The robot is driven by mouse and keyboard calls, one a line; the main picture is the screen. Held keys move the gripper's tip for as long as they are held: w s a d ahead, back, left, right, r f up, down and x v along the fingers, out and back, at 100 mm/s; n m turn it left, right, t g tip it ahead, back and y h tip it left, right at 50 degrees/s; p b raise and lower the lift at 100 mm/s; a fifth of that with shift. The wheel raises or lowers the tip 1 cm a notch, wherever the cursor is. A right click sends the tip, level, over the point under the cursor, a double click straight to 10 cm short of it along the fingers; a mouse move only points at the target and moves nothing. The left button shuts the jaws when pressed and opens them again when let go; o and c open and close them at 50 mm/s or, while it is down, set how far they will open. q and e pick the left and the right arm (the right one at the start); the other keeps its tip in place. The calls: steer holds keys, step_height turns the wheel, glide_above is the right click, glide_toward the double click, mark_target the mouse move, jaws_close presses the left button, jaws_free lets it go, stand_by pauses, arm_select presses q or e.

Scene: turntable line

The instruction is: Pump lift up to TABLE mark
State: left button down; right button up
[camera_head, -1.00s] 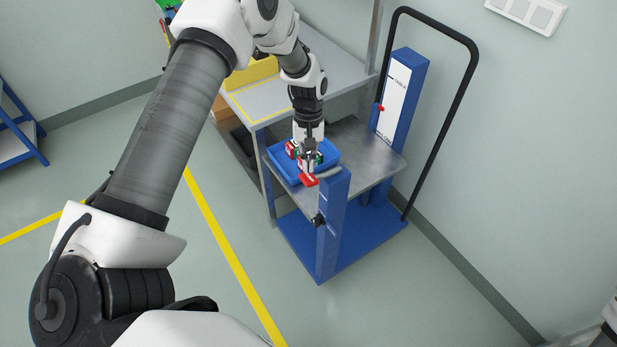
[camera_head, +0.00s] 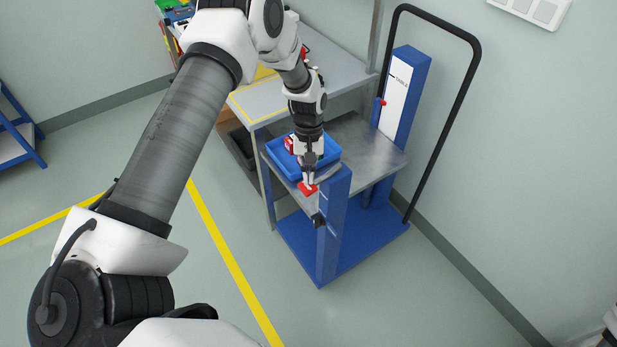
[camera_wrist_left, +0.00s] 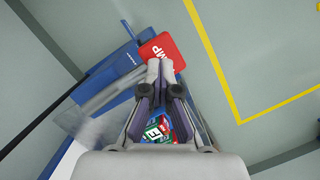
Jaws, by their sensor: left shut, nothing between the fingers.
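The lift (camera_head: 375,150) has a grey metal platform, a blue base and a blue column with a white scale (camera_head: 396,92). The TABLE mark is near the top of the scale. A red pointer (camera_head: 383,102) sits at the scale's left edge, below that mark. The red pump pad (camera_head: 307,188) is at the front post; its lettering is partly readable in the left wrist view (camera_wrist_left: 168,47). My left gripper (camera_head: 309,179) is shut and empty, its tips down at the pad, seemingly touching it. My right gripper is out of view.
A blue bin (camera_head: 278,158) with red and green boxes stands on the platform, close beside my left gripper. A grey table (camera_head: 345,72) is behind. A black handle (camera_head: 462,95) arches at the right.

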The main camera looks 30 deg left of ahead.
arm_select(q)
steer(key=shift+a, duration=0.1)
steer(key=w+a, duration=0.1)
steer(key=w+r, duration=0.1)
steer(key=shift+w+a, duration=0.3)
steer(key=shift+a, duration=0.05)
steer(key=v, duration=1.2)
stand_by(0.4)
